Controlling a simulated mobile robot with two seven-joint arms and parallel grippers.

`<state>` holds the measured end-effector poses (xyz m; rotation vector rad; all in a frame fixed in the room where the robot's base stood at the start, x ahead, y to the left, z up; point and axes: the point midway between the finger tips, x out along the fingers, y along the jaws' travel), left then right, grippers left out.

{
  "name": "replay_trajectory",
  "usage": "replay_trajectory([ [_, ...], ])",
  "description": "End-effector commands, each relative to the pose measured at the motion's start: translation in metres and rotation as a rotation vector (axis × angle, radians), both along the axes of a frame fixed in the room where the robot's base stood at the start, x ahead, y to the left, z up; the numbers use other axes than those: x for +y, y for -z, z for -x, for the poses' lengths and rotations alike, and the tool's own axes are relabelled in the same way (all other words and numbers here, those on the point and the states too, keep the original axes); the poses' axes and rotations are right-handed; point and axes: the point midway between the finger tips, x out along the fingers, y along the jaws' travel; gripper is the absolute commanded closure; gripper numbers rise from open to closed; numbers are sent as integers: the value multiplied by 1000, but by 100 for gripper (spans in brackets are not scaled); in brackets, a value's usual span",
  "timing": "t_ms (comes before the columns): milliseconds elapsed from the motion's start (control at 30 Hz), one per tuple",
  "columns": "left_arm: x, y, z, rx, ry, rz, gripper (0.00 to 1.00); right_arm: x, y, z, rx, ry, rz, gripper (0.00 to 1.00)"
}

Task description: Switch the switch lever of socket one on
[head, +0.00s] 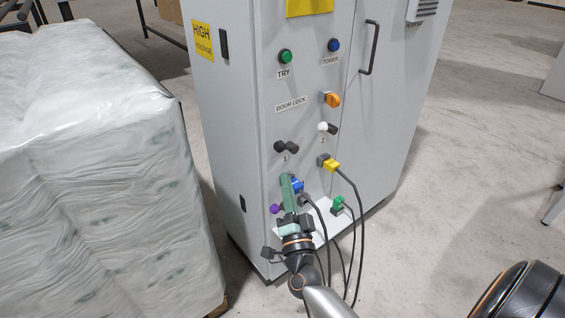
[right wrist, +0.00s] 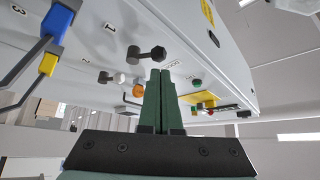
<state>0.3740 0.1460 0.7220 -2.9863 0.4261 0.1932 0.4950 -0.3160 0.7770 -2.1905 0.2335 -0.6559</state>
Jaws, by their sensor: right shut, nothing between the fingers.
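The black switch lever (head: 286,147) of socket one is on the front of the grey cabinet, above a small label that reads 1 in the right wrist view. The same fingers show in the right wrist view (right wrist: 160,73). My left gripper is not in view.
A white-knobbed lever (head: 327,128) marked 2 and an orange door-lock handle (head: 332,99) are right of the black lever. Blue (head: 297,187), yellow (head: 330,166) and green (head: 338,203) plugs with hanging cables are close by. A wrapped pallet load (head: 95,170) stands left.

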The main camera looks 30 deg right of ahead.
Motion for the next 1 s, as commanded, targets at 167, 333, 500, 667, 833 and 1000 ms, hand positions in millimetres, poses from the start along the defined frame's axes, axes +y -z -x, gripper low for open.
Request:
replay_trajectory([
  [167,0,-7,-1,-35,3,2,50,-13,-13,-30,-1,0,3,100],
  [333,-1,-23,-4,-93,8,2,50,-21,-20,-47,1,0,1,100],
  [500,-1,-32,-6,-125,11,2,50,-24,-23,-53,2,0,3,100],
  [667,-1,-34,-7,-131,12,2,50,-24,-23,-53,3,0,2,100],
  [833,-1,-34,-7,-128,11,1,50,-24,-23,-53,2,1,1,100],
  [1000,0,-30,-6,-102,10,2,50,-24,-25,-53,2,0,-7,100],
])
